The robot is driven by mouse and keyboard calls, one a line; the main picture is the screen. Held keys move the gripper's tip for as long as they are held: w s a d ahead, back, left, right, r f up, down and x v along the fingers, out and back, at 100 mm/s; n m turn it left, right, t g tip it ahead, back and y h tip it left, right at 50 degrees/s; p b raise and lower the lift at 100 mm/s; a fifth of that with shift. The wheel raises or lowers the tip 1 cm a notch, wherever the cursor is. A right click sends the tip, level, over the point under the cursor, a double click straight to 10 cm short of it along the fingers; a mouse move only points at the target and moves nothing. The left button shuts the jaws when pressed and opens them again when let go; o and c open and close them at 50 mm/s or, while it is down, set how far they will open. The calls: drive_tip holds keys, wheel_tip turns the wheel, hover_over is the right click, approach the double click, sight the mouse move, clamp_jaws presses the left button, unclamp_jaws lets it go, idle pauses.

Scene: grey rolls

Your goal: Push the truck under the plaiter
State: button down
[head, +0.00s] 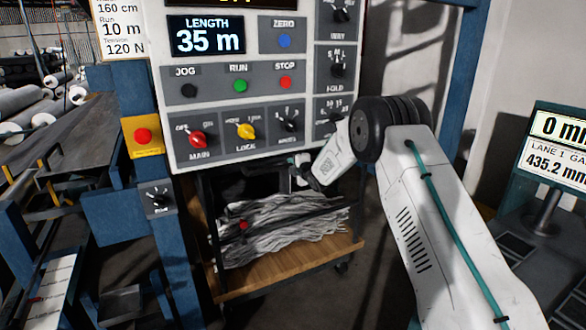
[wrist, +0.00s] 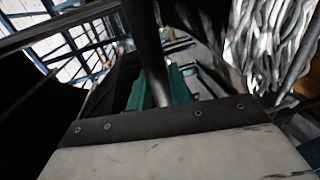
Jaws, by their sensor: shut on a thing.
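The truck (head: 300,262) is a low trolley with a wooden deck, a dark metal frame and castors. A heap of grey-white folded cloth (head: 285,228) lies on it, and shows in the wrist view (wrist: 270,40). My gripper (head: 299,172) is at the truck's upper rear bar, below the control panel. In the wrist view my gripper (wrist: 165,88) has teal jaws closed around a dark round bar (wrist: 150,50) of the truck. The truck's upper part is partly hidden by the panel and my arm. I cannot make out the plaiter for certain.
A control panel (head: 250,75) reading LENGTH 35 m hangs above the truck. Blue posts (head: 165,215) stand close on its left, with a red stop button (head: 143,136). A display stand (head: 555,160) stands at right. Bare floor shows right of the truck.

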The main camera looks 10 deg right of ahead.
drive_tip(key=shift+w+d+r, duration=0.1)
drive_tip(key=shift+w+r, duration=0.05)
drive_tip(key=shift+r, duration=0.05)
drive_tip(key=c, duration=1.6)
unclamp_jaws()
drive_tip(key=shift+c, duration=0.2)
drive_tip(key=o, duration=0.3)
drive_tip(key=shift+w+f, duration=0.15)
drive_tip(key=shift+f, duration=0.05)
drive_tip(key=v, duration=0.7)
drive_tip(key=shift+s+r, duration=0.1)
drive_tip(key=shift+s, duration=0.3)
